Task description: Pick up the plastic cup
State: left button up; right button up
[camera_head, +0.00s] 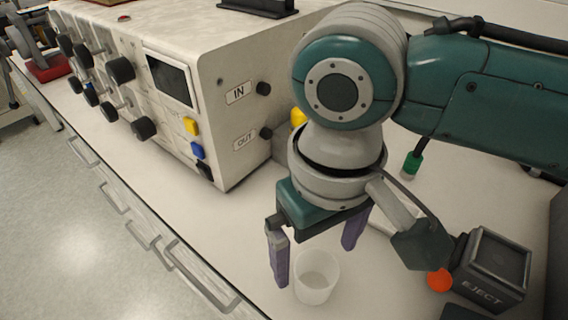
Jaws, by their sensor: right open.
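The plastic cup (316,281) is a small, whitish, translucent cup. It stands upright on the white counter near its front edge, at the bottom middle of the head view. My right gripper (316,266) is above and around the back of the cup, pointing down. Its two purple fingers are spread wide. One finger is just left of the cup and the other is behind it to the right. The gripper is open and holds nothing. I cannot tell whether a finger touches the cup. My left gripper is not in view.
A large white machine (225,95) with knobs and IN and OUT labels stands on the counter (215,215) at the left. A dark box marked EJECT (490,268) and an orange-red button (439,280) are right of the cup. Drawer handles (195,275) line the counter's front.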

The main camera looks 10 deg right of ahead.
aim_at(317, 264)
notch_tip(317, 264, down, 4)
jog(key=shift+d+b, duration=0.15)
jog(key=shift+b, duration=0.2)
jog(key=shift+w, duration=0.1)
jog(key=c, duration=1.4)
jog(key=shift+r, duration=0.2)
